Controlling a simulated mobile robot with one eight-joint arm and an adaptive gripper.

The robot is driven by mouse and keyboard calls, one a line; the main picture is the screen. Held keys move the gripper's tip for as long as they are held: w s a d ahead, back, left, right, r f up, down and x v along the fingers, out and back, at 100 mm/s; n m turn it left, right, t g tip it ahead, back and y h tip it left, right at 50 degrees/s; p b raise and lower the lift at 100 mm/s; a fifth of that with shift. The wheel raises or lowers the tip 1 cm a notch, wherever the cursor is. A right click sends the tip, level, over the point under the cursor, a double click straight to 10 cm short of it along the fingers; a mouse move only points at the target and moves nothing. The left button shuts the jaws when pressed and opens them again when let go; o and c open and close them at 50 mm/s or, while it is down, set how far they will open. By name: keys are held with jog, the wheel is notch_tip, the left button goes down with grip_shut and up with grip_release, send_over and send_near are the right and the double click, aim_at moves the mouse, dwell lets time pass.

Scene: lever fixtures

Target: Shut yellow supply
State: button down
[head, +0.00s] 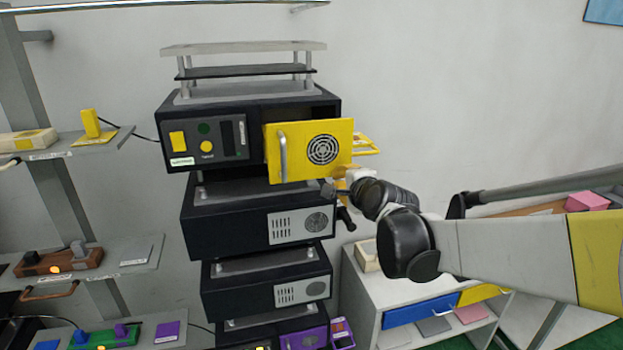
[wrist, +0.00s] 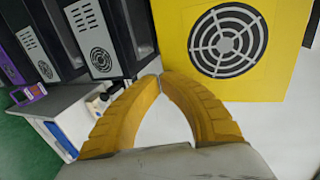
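The yellow supply (head: 205,140) is the top black unit of the stack, with a yellow switch and knob on its front. Its yellow door (head: 300,150) stands open, swung out on the right, with a round black grille and a grey upright handle at its left side. My gripper (wrist: 160,76) is shut and empty, its two yellow fingers meeting at the tips. In the head view it is partly hidden at the door's lower right corner. In the wrist view the door (wrist: 275,75) fills the upper right, beyond the right finger. I cannot tell whether they touch.
Black units with grey grilled panels (head: 300,226) stand below. Shelves (head: 140,252) with switches and levers are at the left. A white cabinet (head: 365,300) with blue and yellow drawers is at the lower right. Bare wall lies right of the door.

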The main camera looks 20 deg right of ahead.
jog(key=w+b, duration=0.3)
jog(key=w, duration=1)
jog(key=shift+s, duration=0.1)
